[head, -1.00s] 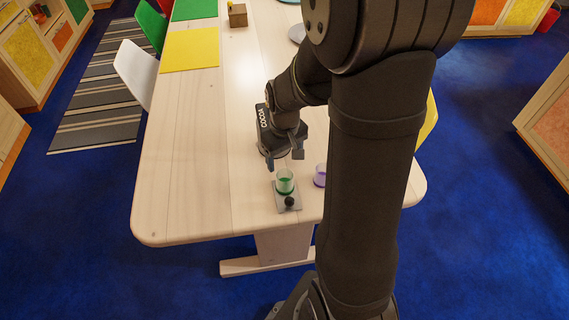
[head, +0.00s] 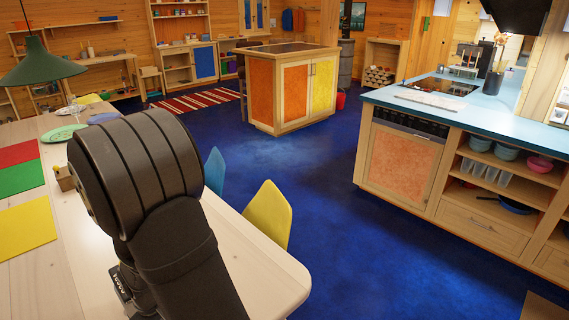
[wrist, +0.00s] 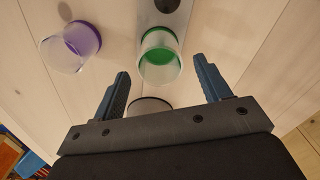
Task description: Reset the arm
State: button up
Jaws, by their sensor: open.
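My gripper (wrist: 161,74) is open in the wrist view, with its two dark fingers apart and nothing held between them. A clear cup with a green band (wrist: 160,55) stands just beyond the fingertips, on or beside a grey plate (wrist: 164,14) with a dark knob. A clear cup with a purple band (wrist: 70,47) is to the left. A round dark-rimmed thing (wrist: 150,104) is partly hidden by the gripper's body. In the head view my arm covers part of the pale table (head: 262,262); the gripper and both cups are not visible there.
Yellow (head: 25,229), green (head: 18,179) and red (head: 18,152) mats and a small wooden block (head: 64,178) lie on the table. Yellow (head: 268,215) and blue (head: 214,171) chairs stand at its right side. Open blue floor separates it from the kitchen counter (head: 470,105).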

notch_tip(320, 180, down, 6)
jog(key=shift+r, duration=0.2)
jog(key=shift+r, duration=0.1)
dwell(0.4)
